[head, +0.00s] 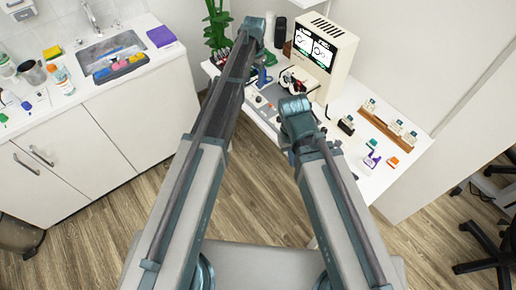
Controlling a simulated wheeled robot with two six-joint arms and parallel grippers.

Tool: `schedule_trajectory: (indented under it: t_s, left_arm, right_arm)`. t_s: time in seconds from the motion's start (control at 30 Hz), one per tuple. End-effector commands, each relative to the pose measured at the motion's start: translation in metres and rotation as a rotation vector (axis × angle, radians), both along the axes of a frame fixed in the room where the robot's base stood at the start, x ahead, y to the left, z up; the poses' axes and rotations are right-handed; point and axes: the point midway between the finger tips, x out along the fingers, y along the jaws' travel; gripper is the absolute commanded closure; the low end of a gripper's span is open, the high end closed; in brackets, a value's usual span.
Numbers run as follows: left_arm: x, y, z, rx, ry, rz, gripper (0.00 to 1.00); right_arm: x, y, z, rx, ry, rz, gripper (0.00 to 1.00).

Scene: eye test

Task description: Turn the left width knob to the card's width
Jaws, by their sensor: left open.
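A beige machine (331,52) stands on the white counter, and its dark screen (312,51) shows two white panels with round shapes. The writing on them is too small to read. A pale panel with small knobs or buttons (262,101) lies on the counter left of the machine. I cannot tell which of these is the left width knob, and I cannot pick out the card for sure. My left gripper (262,80) is open, close above the back of this panel, partly hidden by my left arm. My right gripper does not show clearly behind my right arm.
A wooden rack (386,126) with small bottles and a purple-labelled bottle (372,160) stand at the right of the counter. A black-and-red device (294,82) sits before the machine. A plant (217,27) stands behind my left arm. A sink (108,47) is at the left.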

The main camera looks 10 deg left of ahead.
Motion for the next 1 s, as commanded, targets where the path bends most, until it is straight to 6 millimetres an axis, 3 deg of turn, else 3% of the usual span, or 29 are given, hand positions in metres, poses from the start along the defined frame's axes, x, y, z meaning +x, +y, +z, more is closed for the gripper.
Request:
schedule_trajectory:
  t_s: [0.03, 1.0]
  left_arm:
    - [-0.014, -0.003, -0.005, 0.003, 0.001, 0.005, 0.38]
    - [-0.189, -0.038, -0.051, 0.049, 0.008, 0.125, 0.38]
  right_arm:
    - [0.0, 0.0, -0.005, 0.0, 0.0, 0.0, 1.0]
    - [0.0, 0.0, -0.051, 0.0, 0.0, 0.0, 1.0]
